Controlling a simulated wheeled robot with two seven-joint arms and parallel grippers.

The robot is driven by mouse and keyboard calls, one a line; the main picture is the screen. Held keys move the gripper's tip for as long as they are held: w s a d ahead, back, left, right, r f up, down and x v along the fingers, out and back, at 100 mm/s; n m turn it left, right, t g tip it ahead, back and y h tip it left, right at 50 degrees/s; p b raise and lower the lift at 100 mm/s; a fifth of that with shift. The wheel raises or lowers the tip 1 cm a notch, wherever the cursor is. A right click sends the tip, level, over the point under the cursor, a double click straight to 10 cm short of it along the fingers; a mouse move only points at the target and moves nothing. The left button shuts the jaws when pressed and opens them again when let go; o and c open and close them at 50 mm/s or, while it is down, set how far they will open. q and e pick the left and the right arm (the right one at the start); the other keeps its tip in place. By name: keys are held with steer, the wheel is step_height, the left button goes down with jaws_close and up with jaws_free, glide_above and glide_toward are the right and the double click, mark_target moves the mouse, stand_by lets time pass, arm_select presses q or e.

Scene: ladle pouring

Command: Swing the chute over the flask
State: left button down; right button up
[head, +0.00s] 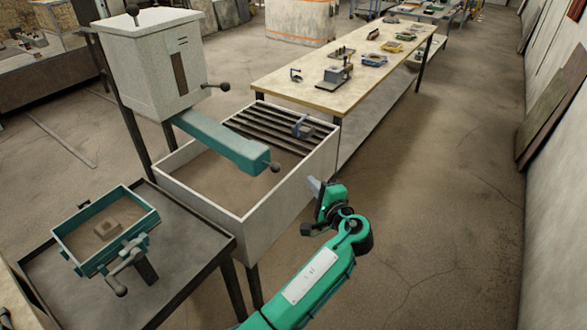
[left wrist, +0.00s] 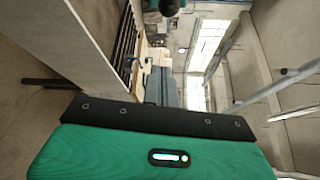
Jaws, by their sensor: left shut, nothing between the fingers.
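The chute (head: 220,143) is a long teal trough in the head view. It runs from the base of the pale hopper (head: 160,65) out over a sand bin, and a dark knob (head: 275,167) sticks out at its free end. The flask (head: 80,215) is a teal open frame holding sand with a square shape in it, on a dark table at the lower left, well away from the chute's end. My left gripper (head: 314,187) is shut and empty, to the right of the knob, near the bin's right wall and apart from the chute. My right gripper is not in view.
The pale bin (head: 205,200) has a slatted grate (head: 275,130) at its back. A long workbench (head: 300,80) with tools and small castings runs away behind it. Open floor lies to the right, and panels (head: 550,120) lean on the right wall.

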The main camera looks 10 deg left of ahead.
arm_select(q)
steer(key=shift+a, duration=0.1)
steer(key=w+a+p, duration=0.4)
steer(key=a+p, duration=0.2)
steer(key=a, duration=0.2)
steer(key=shift+w+a, duration=0.15)
stand_by(0.4)
stand_by(0.3)
